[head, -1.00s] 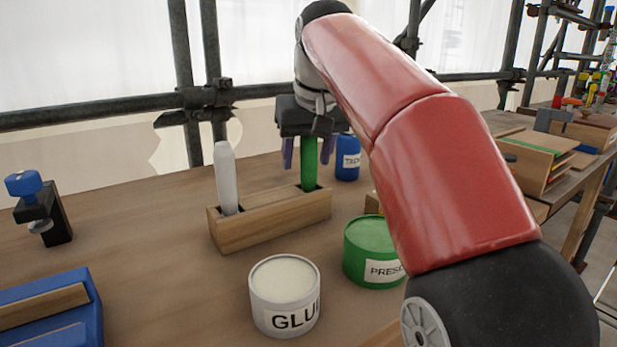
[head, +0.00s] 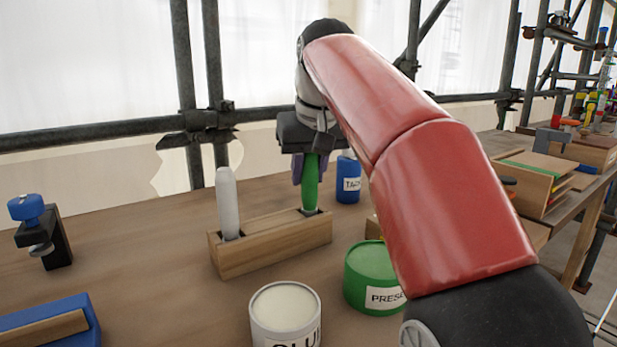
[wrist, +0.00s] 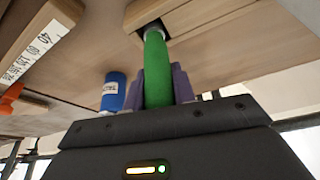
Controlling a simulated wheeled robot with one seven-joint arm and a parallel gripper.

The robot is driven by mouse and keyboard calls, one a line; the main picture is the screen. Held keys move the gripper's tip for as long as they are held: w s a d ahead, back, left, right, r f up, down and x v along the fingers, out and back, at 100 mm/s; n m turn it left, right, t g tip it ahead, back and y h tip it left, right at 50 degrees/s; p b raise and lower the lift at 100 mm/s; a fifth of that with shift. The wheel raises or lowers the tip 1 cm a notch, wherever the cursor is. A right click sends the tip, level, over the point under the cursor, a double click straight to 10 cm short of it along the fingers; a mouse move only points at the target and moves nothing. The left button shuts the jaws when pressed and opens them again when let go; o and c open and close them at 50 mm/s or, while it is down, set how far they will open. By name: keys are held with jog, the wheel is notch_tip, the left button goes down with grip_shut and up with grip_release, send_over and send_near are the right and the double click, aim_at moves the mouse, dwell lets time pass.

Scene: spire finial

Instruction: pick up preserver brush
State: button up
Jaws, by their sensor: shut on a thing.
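The preserver brush shows as a green handle (head: 311,183) in the right slot of the wooden holder (head: 272,248). Its lower end is hidden in the slot. My gripper (head: 306,172) is above the holder, its purple fingers shut on the green handle. In the wrist view the green handle (wrist: 157,75) lies between the two purple fingers, its far end at the dark square slot. A green can (head: 372,275) with a label starting "PRES" stands in front of the holder, partly hidden by my arm.
A white handle (head: 228,200) stands in the holder's left slot. A white glue can (head: 285,315) stands in front. A blue can (head: 347,185) is behind right of the holder. A blue clamp-like tool (head: 40,230) stands at left. Scaffold poles run behind the bench.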

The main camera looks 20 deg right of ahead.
notch_tip(320, 180, up, 6)
jog(key=p, duration=0.2)
jog(key=shift+p, duration=0.3)
jog(key=shift+r, duration=1.35)
